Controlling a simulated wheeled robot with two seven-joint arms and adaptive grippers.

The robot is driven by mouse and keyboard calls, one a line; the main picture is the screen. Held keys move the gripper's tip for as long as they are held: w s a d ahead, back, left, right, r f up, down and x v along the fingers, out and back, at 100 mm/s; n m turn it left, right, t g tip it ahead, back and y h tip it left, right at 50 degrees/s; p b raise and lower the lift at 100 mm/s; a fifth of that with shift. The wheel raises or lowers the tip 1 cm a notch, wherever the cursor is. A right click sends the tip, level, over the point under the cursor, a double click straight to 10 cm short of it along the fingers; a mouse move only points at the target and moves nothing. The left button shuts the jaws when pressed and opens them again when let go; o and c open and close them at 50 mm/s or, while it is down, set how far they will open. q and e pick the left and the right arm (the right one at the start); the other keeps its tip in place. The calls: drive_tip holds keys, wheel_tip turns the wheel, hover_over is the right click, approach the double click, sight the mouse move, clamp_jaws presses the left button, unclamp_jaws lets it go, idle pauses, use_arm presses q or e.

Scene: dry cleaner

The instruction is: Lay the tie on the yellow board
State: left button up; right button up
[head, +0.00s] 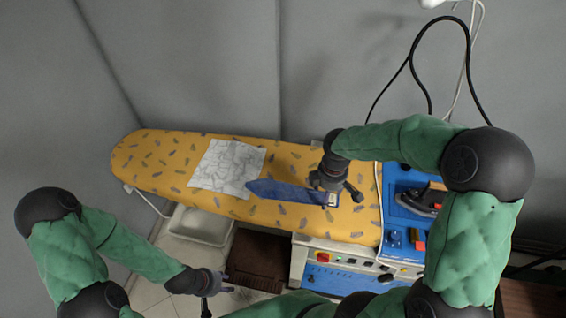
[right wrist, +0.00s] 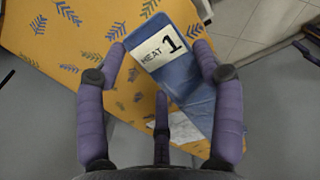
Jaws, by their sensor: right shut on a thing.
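The blue tie (head: 285,192) stretches across the yellow board (head: 150,160), its pointed end to the left near a white patterned cloth. Its right end carries a white card reading "HEAT 1" (right wrist: 158,48). In the right wrist view the blue fabric (right wrist: 185,75) lies between my fingers. My right gripper (head: 338,190) is over the right end of the tie and shut on it. Whether that end touches the board or hangs just above it, I cannot tell. My left gripper (head: 217,300) is empty and low in front of the board, its fingers apart.
The white patterned cloth (head: 228,166) lies on the board left of the tie. A blue unit with an iron (head: 425,198) stands at the board's right end, with a control panel (head: 340,262) below. A pale tray (head: 200,225) hangs in front. The board's left end is clear.

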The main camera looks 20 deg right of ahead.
drive_tip(key=w+d+f, duration=0.5)
drive_tip(key=d+f, duration=0.1)
drive_tip(key=w+d+f, duration=0.2)
drive_tip(key=w+d, duration=0.1)
drive_tip(key=shift+w+d+f+b, duration=0.3)
drive_tip(key=shift+d+f, duration=0.05)
drive_tip(key=shift+f, duration=0.05)
drive_tip(key=shift+w+d+f, duration=0.3)
drive_tip(key=shift+d+f, duration=0.05)
drive_tip(key=shift+f, duration=0.15)
drive_tip(key=shift+w+d+f, duration=0.1)
drive_tip(key=shift+f, duration=1.55)
drive_tip(key=o, duration=1.2)
drive_tip(key=shift+f, duration=0.15)
wheel_tip(320, 180, up, 12)
drive_tip(key=shift+r+p, duration=0.2)
drive_tip(key=shift+p, duration=0.1)
